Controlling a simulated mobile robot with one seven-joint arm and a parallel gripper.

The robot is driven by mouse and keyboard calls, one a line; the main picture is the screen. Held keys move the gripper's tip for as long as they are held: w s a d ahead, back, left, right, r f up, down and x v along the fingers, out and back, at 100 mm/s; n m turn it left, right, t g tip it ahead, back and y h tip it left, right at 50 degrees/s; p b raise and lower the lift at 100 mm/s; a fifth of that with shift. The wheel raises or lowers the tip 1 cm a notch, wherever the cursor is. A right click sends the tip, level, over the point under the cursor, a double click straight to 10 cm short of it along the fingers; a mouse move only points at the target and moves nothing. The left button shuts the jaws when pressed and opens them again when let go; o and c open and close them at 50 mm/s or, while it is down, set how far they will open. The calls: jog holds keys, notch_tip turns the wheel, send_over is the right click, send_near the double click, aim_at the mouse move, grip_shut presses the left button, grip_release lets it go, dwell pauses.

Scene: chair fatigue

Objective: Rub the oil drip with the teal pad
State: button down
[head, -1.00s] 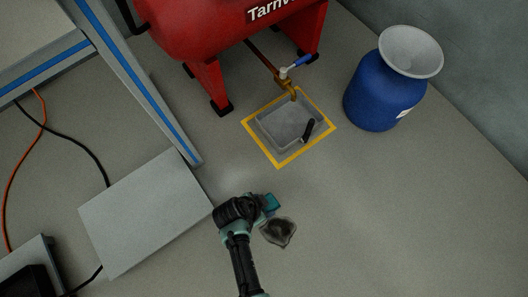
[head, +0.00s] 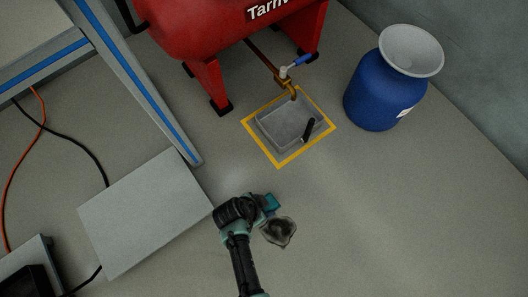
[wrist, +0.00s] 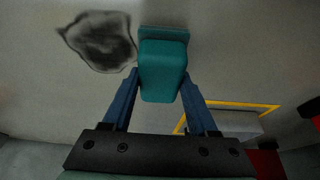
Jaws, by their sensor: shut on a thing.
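The oil drip is a dark, irregular stain (head: 280,233) on the grey floor, with a lighter patch in its middle. It also shows at the upper left of the wrist view (wrist: 100,40). The teal pad (wrist: 162,70) is a block with a wider flat base. My gripper (head: 262,205) is shut on the pad, one blue finger on each side of it. In the wrist view the pad is just beside the stain's edge. I cannot tell whether its base touches the floor.
A grey tray (head: 264,135) with a black handle sits inside a yellow floor outline under the red tank's (head: 215,30) valve. A blue drum with a funnel (head: 375,98) stands right. A grey flat panel (head: 145,215) lies left. The floor at right is clear.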

jog(key=shift+f, duration=0.35)
jog(key=shift+s+d, duration=0.1)
dwell(0.3)
jog(key=shift+s+d+r+p, duration=0.15)
jog(key=shift+s+d+p, duration=0.35)
jog(key=shift+s, duration=0.4)
jog(key=shift+s+d+f+p, duration=0.1)
jog(key=shift+s+d+p, duration=0.25)
jog(key=shift+s+d, duration=0.55)
jog(key=shift+s+d+f+p, duration=0.1)
jog(key=shift+s+d+p, duration=0.35)
jog(key=shift+s, duration=0.65)
jog(key=shift+s+d+f+p, duration=0.1)
jog(key=shift+s+d+p, duration=0.15)
jog(key=shift+s+d, duration=0.7)
jog(key=shift+s+d+r+p, duration=0.1)
jog(key=shift+s+d+p, duration=0.15)
jog(key=shift+s+d, duration=0.25)
jog(key=shift+s+d+r+p, duration=0.1)
jog(key=shift+s+d+p, duration=0.15)
jog(key=shift+s, duration=0.45)
jog(key=shift+s, duration=0.1)
